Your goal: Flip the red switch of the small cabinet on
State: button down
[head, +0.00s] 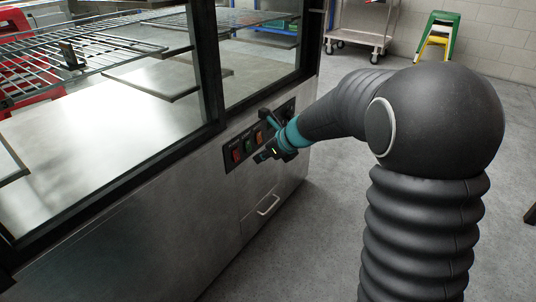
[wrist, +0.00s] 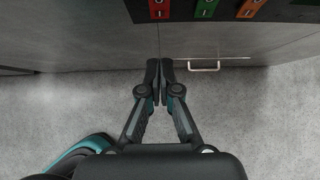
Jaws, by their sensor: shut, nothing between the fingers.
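A steel cabinet with glass panes (head: 150,225) fills the left of the head view. Its dark switch panel holds a red switch (head: 237,155), a green switch (head: 248,145) and an orange switch (head: 259,136) in a row. The red switch is also at the top edge of the wrist view (wrist: 159,8), partly cut off. My gripper (head: 262,156) is close in front of the panel, partly hiding its lower edge. In the wrist view its fingers (wrist: 160,68) are together and empty, in line with the red switch and apart from it in the picture. I cannot tell the switch's position.
A drawer handle (head: 268,205) sits below the panel and also shows in the wrist view (wrist: 218,66). Wire racks (head: 90,50) are inside the cabinet. A steel cart (head: 358,25) and a green and yellow step stool (head: 437,35) stand far back. The grey floor between is clear.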

aim_at(236, 155)
jog(key=shift+w+a+f, duration=0.6)
jog(key=shift+w+a, duration=0.1)
jog(key=shift+a, duration=0.2)
jog(key=shift+w+a+f, duration=0.55)
jog(key=shift+w+a, duration=0.15)
jog(key=shift+a, duration=0.15)
jog(key=shift+w+a+f, duration=0.6)
jog(key=shift+w+a, duration=0.1)
jog(key=shift+a, duration=0.2)
jog(key=shift+f, duration=0.1)
